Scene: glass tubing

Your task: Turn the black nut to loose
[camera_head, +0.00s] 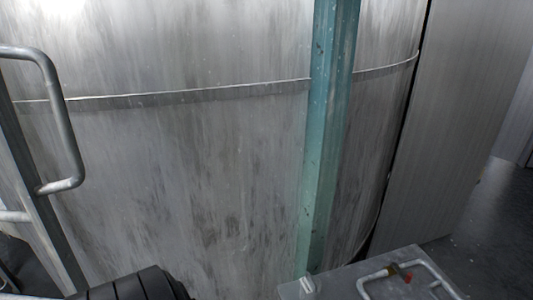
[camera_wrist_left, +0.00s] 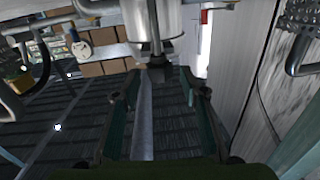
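In the left wrist view, a small dark block that may be the black nut (camera_wrist_left: 158,71) sits at the lower end of a thin vertical rod, below a shiny metal cylinder (camera_wrist_left: 152,18). My left gripper (camera_wrist_left: 158,84) is open, with its two dark green fingers apart on either side of the picture's middle. The dark block shows between the fingertips, at their far end. I cannot tell whether either finger touches it. Nothing is held between the fingers. No nut shows clearly in the head view, and neither gripper shows there.
A large metal tank (camera_head: 190,170) fills the head view, with a teal post (camera_head: 330,130) in front. A bent grey rail (camera_head: 68,125) stands at left. A metal box (camera_head: 335,285) with a bent tube is at bottom right. Brown boxes (camera_wrist_left: 101,68) lie beyond the gripper.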

